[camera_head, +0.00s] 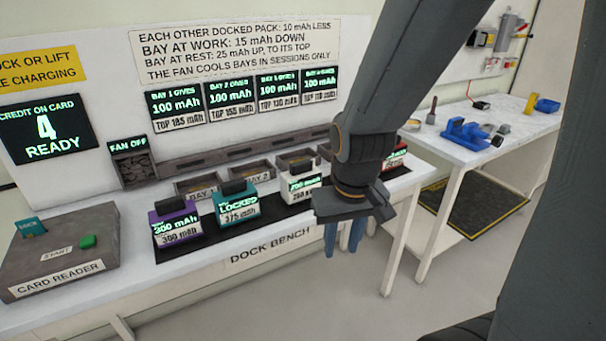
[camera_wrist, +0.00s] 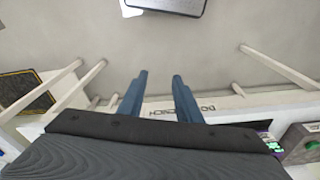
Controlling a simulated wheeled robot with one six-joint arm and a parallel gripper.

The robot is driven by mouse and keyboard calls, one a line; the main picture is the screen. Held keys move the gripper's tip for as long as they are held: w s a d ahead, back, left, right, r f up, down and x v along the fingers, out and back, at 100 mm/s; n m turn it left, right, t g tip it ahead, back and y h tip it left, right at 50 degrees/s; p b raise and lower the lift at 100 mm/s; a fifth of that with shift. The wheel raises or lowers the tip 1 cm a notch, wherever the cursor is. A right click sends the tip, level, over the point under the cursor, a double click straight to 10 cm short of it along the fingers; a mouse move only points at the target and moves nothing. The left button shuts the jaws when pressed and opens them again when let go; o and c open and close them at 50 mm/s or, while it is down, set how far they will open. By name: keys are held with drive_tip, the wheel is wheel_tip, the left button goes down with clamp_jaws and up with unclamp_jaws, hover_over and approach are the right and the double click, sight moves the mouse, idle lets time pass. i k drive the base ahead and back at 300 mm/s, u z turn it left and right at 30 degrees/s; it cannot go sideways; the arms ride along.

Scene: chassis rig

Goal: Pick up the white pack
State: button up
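The white pack (camera_head: 304,187) stands on the dark strip of the dock bench, right of the teal pack, with a dark handle on top and a green-lit display. My gripper (camera_head: 342,246) is to the right of it and nearer the camera, with its blue fingers pointing down at the bench's front edge. The fingers also show in the wrist view (camera_wrist: 160,78), apart with nothing between them, over the floor and the bench front. The white pack is not recognisable in the wrist view.
A purple pack (camera_head: 175,222), a teal pack (camera_head: 236,204) and a red pack (camera_head: 395,157) share the dock bench (camera_head: 270,250); my arm partly hides the red one. A card reader (camera_head: 62,258) sits at left. A side table (camera_head: 500,125) holds a blue vise (camera_head: 466,132).

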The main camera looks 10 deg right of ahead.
sight(297, 183)
drive_tip(key=i, duration=0.3)
drive_tip(key=k, duration=0.5)
drive_tip(key=u, duration=1.6)
drive_tip(key=i, duration=1)
drive_tip(key=z, duration=2.3)
drive_tip(key=i, duration=0.5)
